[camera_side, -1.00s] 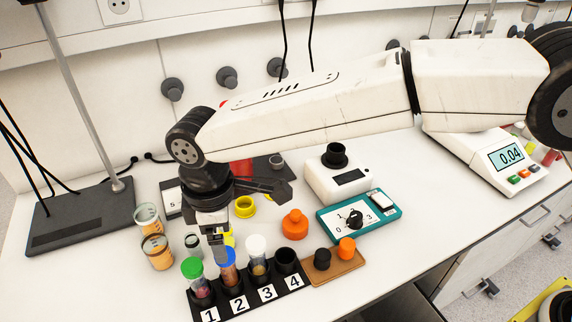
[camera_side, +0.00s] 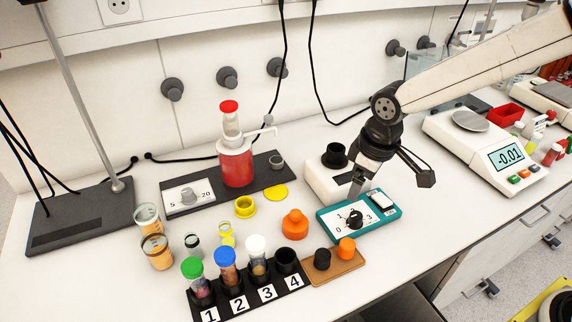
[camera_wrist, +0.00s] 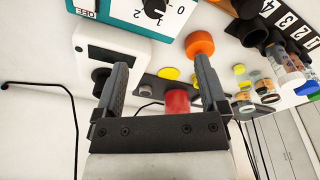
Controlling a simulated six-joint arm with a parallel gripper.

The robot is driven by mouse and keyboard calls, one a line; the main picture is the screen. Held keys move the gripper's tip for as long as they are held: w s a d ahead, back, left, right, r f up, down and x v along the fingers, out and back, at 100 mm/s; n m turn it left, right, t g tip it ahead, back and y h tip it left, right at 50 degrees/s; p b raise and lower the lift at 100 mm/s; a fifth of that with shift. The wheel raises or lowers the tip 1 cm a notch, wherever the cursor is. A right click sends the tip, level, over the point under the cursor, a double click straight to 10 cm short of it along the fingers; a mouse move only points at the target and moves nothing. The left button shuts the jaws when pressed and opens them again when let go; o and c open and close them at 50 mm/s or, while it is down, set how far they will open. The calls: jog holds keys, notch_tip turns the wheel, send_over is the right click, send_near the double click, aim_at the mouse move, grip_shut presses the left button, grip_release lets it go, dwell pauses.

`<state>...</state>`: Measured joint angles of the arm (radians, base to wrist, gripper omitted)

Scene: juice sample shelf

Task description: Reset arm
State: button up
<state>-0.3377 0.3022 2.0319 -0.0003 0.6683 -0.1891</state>
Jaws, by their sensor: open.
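My gripper (camera_side: 356,188) is over the teal-framed dial box (camera_side: 362,232) at the middle right of the side view. Its jaws are apart with nothing between them, as the wrist view shows (camera_wrist: 161,66). I cannot tell whether the fingertips touch the box. The numbered black rack (camera_side: 239,304) stands at the front. A green-capped tube (camera_side: 193,268) is at 1, a blue-capped tube (camera_side: 226,258) at 2 and a white-capped tube (camera_side: 257,247) at 3. Position 4 shows only a dark round opening (camera_side: 286,256).
A white device with a black top (camera_side: 322,182) stands behind the dial box. The balance (camera_side: 460,140) at right reads -0.01. A red-filled dispenser (camera_side: 236,168), an orange flask (camera_side: 295,225) and sample cups (camera_side: 157,256) stand left.

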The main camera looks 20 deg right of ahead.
jog(key=s+d+f+m, duration=0.1)
jog(key=s+d+m, duration=0.2)
jog(key=s+d, duration=0.2)
jog(key=s+d+f+m+t, duration=0.1)
jog(key=s+d+f+m, duration=0.1)
jog(key=s+d, duration=0.4)
jog(key=d+m, duration=0.1)
jog(key=d, duration=0.1)
jog(key=shift+d+h, duration=0.3)
jog(key=shift+d, duration=0.05)
